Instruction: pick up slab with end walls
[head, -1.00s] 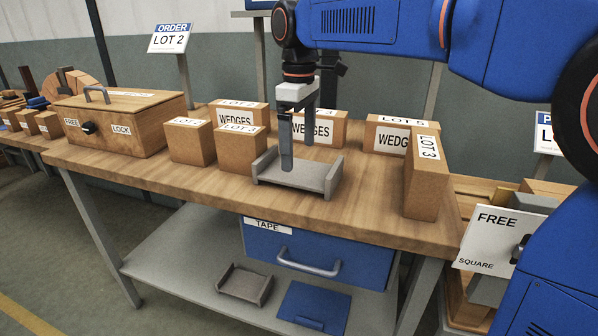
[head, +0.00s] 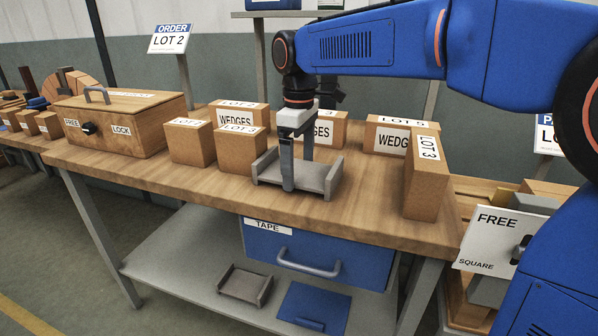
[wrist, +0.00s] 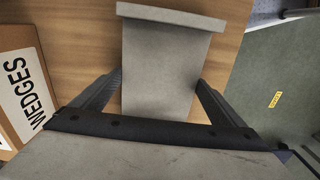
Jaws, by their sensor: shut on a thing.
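The slab with end walls (head: 318,178) is a grey piece with a raised wall at each end. It lies on the wooden bench top near the front edge. My gripper (head: 298,174) reaches down over it from above, one finger on the front side and the other behind. It is shut on the slab across its width, between the two walls. In the wrist view the slab (wrist: 160,75) runs between the two dark fingers (wrist: 155,100), with one end wall at the top. The lower part of the back finger is partly hidden.
Lot boxes (head: 241,150) stand close behind and left of the slab, and a tall box (head: 424,185) stands to its right. A wooden lock box (head: 120,120) is at the left. A similar grey piece (head: 243,285) lies on the lower shelf.

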